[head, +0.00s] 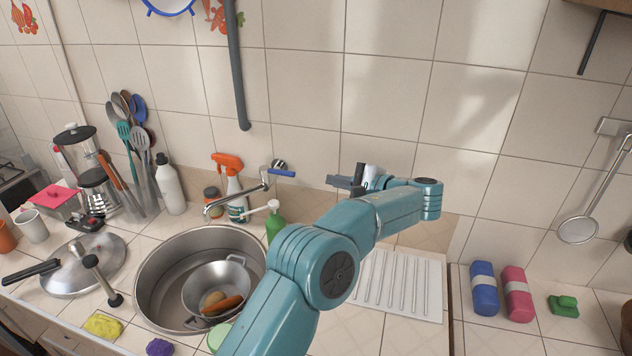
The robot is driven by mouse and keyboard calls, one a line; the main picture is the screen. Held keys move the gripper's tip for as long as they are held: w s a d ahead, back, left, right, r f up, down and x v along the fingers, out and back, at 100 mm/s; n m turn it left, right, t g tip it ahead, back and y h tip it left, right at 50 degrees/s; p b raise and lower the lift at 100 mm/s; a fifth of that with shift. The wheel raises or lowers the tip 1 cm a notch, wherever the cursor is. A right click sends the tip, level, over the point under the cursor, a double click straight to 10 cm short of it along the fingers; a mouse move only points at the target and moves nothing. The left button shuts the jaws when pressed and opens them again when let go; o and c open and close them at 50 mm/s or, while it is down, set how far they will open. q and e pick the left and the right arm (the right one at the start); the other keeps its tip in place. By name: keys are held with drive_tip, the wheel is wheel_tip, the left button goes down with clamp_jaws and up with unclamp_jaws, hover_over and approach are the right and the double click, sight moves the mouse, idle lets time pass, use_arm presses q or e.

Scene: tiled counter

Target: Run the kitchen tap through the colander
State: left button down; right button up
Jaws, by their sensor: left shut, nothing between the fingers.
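The tap (236,198) comes out of the tiled wall, and its spout ends over the back of the round steel sink (147,283). Its blue lever (284,173) sits on the wall at the spout's right end. No water stream shows under the spout. The metal colander (235,275) stands inside the sink, with an orange carrot (224,305) and a brownish potato-like piece (213,298) in it. My left gripper (338,183) is shut and empty, close to the wall, to the right of the blue lever and apart from it. My right gripper is out of view.
A green soap bottle (274,222) and an orange-topped spray bottle (235,190) stand behind the sink. A white drainboard (400,283) lies to the right, partly behind my arm. A pot lid (82,265) lies left of the sink.

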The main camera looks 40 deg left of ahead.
use_arm(q)
drive_tip(key=w+d+f+m+t+h+b, duration=0.2)
drive_tip(key=w+d+f+m+t+h, duration=0.55)
drive_tip(key=f+m+h, duration=0.35)
drive_tip(key=s+a+r+n+t+b, duration=0.1)
drive_tip(key=s+a+r+t+b, duration=0.3)
drive_tip(key=s, duration=0.5)
drive_tip(key=s+a+r+n+t+b, duration=0.1)
drive_tip(key=s+a+r+b, duration=0.1)
drive_tip(key=s+a+b, duration=0.45)
drive_tip(key=s+a+r+n+t+b, duration=0.2)
drive_tip(key=s+a+r+t+b, duration=0.3)
drive_tip(key=s, duration=0.6)
drive_tip(key=g+p, duration=0.2)
approach(278, 173)
drive_tip(key=w+d+f, duration=0.1)
drive_tip(key=d+f, duration=0.1)
drive_tip(key=p+x, duration=0.1)
drive_tip(key=x, duration=0.5)
drive_tip(key=shift+a+r+y+p, duration=0.2)
drive_tip(key=shift+r+y+p, duration=0.15)
drive_tip(key=shift+r, duration=0.4)
